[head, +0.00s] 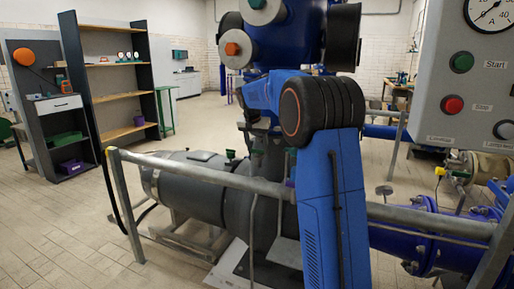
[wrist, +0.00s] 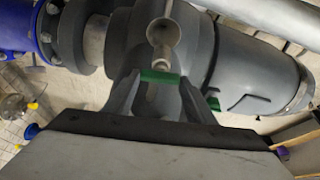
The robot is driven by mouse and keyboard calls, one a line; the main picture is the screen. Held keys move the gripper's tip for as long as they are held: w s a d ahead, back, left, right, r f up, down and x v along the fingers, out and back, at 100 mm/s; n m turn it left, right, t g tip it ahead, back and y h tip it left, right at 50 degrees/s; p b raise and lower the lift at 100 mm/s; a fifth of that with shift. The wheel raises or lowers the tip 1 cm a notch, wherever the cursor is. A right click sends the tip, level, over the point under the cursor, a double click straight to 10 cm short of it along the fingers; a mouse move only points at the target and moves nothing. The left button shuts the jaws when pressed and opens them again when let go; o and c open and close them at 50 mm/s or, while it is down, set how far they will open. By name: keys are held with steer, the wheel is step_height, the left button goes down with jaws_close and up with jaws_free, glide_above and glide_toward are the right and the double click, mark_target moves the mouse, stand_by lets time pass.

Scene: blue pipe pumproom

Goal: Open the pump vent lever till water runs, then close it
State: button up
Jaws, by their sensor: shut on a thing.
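In the wrist view, the green vent lever (wrist: 160,77) sits crosswise between the fingertips of my gripper (wrist: 160,84), which is shut on it. Just beyond it is a grey funnel-like cup (wrist: 163,33) with a small pale spout or fitting below it. No running water shows there. The grey pump body (wrist: 258,70) lies behind and to the right. In the head view, the grey pump (head: 205,188) lies behind a rail, and my arm hides the lever and gripper.
A grey guard rail (head: 200,174) runs between me and the pump. A control panel (head: 470,85) with green and red buttons and a gauge stands close at right. Blue pipework (head: 405,240) lies at lower right.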

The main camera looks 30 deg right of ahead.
steer(key=n+y, duration=0.1)
steer(key=n, duration=0.2)
steer(key=n+t+y, duration=0.1)
steer(key=n, duration=0.2)
steer(key=shift+s+d+n, duration=0.1)
steer(key=shift+d+n, duration=0.1)
steer(key=shift+n, duration=0.1)
steer(key=shift+y, duration=0.3)
steer(key=o, duration=1)
steer(key=shift+o, duration=0.2)
steer(key=v, duration=1.7)
steer(key=shift+s, duration=0.2)
steer(key=shift+r, duration=0.1)
